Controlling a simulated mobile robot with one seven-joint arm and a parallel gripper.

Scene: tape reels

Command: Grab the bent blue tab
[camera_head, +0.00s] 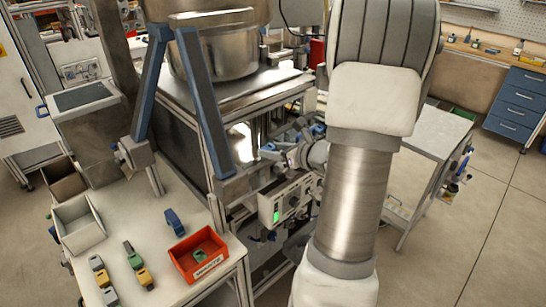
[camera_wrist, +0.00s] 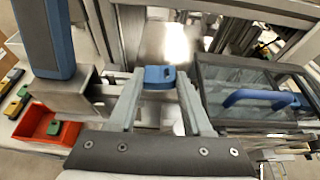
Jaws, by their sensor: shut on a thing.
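My gripper (camera_wrist: 160,73) is shut on a small blue tab (camera_wrist: 159,82), seen between its two grey fingers in the wrist view. The tab's top and near face show. Its sides are covered by the fingers, and I cannot tell how far it bends. In the head view my arm hangs at the right of the machine, and my gripper (camera_head: 290,155) is small and partly hidden against the machine front. Another blue piece (camera_head: 174,222) lies on the white table in the head view, apart from my gripper.
A red bin (camera_head: 198,256) with a green piece stands on the white table (camera_head: 165,278), beside several coloured pieces and a grey bin (camera_head: 78,223). A thick blue post (camera_wrist: 43,40) and a glazed panel with a blue handle (camera_wrist: 260,97) flank my gripper.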

